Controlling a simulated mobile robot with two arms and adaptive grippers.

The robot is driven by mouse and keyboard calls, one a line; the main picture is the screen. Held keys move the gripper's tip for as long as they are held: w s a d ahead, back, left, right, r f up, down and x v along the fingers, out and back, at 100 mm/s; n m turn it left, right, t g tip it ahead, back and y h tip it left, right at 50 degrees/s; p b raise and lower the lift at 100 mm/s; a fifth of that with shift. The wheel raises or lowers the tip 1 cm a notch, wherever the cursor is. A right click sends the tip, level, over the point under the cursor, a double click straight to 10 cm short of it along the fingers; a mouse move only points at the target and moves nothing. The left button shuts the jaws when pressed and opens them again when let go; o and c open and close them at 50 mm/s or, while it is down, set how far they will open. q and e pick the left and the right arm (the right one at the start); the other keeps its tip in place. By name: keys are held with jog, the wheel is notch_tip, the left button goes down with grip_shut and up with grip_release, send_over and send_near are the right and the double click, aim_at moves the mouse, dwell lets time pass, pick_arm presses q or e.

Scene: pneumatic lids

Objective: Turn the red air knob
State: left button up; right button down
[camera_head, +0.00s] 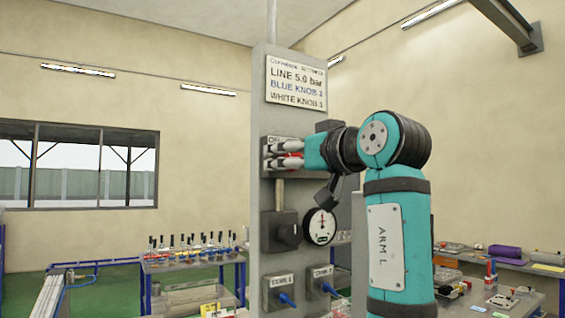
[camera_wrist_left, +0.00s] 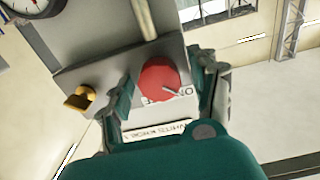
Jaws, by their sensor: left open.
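The red air knob (camera_wrist_left: 159,80) is round and sits on a grey plate on the panel in the left wrist view. A small part of its red shows between the fingers in the head view (camera_head: 292,155). My left gripper (camera_head: 283,155) is at the upper part of the panel, its arm bent over from the right. In the left wrist view my left gripper (camera_wrist_left: 163,72) is open, with one finger on each side of the knob. Gaps show beside the knob; contact cannot be told. A label with "ON" is partly hidden by the knob. My right gripper is not in view.
The grey panel (camera_head: 262,90) carries a sign (camera_head: 296,82), a pressure gauge (camera_head: 320,227), a dark box (camera_head: 281,231) and blue connectors (camera_head: 287,299). A yellow fitting (camera_wrist_left: 78,98) sits beside the knob. Benches with bottles (camera_head: 190,245) and parts stand behind.

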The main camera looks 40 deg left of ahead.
pick_arm(q)
jog(key=shift+s+d+r, duration=0.1)
jog(key=shift+s+d, duration=0.05)
jog(key=shift+d, duration=0.15)
jog(key=shift+c, duration=0.7)
jog(key=c, duration=1)
jog(key=shift+m, duration=1.1)
jog(key=m, duration=0.2)
jog(key=shift+m+p, duration=0.3)
jog(key=shift+p, duration=0.1)
jog(key=m, duration=0.9)
jog(key=shift+w+m, duration=0.2)
jog(key=shift+m, duration=0.2)
jog(key=m, duration=0.2)
jog(key=shift+m, duration=0.6)
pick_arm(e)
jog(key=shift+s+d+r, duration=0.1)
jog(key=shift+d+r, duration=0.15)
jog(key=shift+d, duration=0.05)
